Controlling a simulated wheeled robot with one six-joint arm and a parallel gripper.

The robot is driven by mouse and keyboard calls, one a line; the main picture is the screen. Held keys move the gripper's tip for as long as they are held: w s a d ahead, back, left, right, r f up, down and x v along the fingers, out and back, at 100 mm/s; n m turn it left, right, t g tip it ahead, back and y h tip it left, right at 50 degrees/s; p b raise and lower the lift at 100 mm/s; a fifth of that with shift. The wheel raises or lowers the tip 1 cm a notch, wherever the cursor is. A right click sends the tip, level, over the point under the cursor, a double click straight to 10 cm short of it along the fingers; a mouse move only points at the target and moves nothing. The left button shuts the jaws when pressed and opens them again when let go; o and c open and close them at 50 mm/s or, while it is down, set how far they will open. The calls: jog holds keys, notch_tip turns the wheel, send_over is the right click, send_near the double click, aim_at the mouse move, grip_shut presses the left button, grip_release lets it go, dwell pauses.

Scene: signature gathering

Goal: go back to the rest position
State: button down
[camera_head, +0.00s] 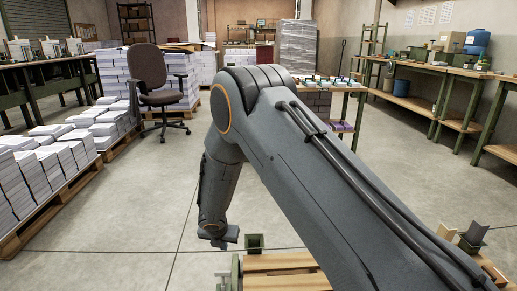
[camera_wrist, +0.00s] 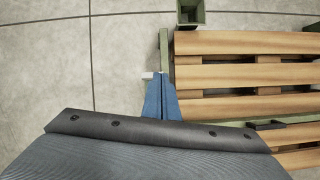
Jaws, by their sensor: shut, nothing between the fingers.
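My gripper (camera_head: 222,240) hangs at the end of my bent arm in the head view, pointing down, left of a slatted wooden surface (camera_head: 285,281). In the wrist view, its two blue fingers (camera_wrist: 160,85) are together with nothing between them. They show over the left edge of the same slatted surface (camera_wrist: 240,75), beside its green frame. The height of the fingers above the surface cannot be told. My arm hides much of the middle and right of the head view.
A green open box (camera_head: 254,243) stands at the far side of the slats; it also shows in the wrist view (camera_wrist: 190,13). Paper stacks on pallets (camera_head: 62,165) and an office chair (camera_head: 150,80) stand left. Workbenches (camera_head: 425,100) line the right. Floor left of the gripper is clear.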

jog(key=s+d+r+m+g+h, duration=0.1)
jog(key=s+d+r+m, duration=0.3)
jog(key=d+r+m, duration=0.5)
jog(key=s+d+r+m+h, duration=0.1)
jog(key=s+d+r+m, duration=0.45)
jog(key=r, duration=0.75)
jog(key=s+d+r+m+g+y, duration=0.1)
jog(key=s+d+r+m, duration=0.25)
jog(key=s+m, duration=0.4)
jog(key=s+d+r+m+g+y+p, duration=0.1)
jog(key=s+d+r+m+g, duration=0.2)
jog(key=s, duration=0.7)
jog(key=s+d+r+m+y, duration=0.1)
jog(key=s+d+r+m, duration=0.2)
jog(key=s+r+m, duration=0.4)
jog(key=s+d+r+m+h+p, duration=0.1)
jog(key=d+r+m+p, duration=0.2)
jog(key=d+r+p, duration=0.7)
jog(key=p, duration=1)
jog(key=shift+s+d+r+p, duration=0.2)
jog(key=shift+r+p, duration=0.05)
jog(key=shift+p, duration=0.05)
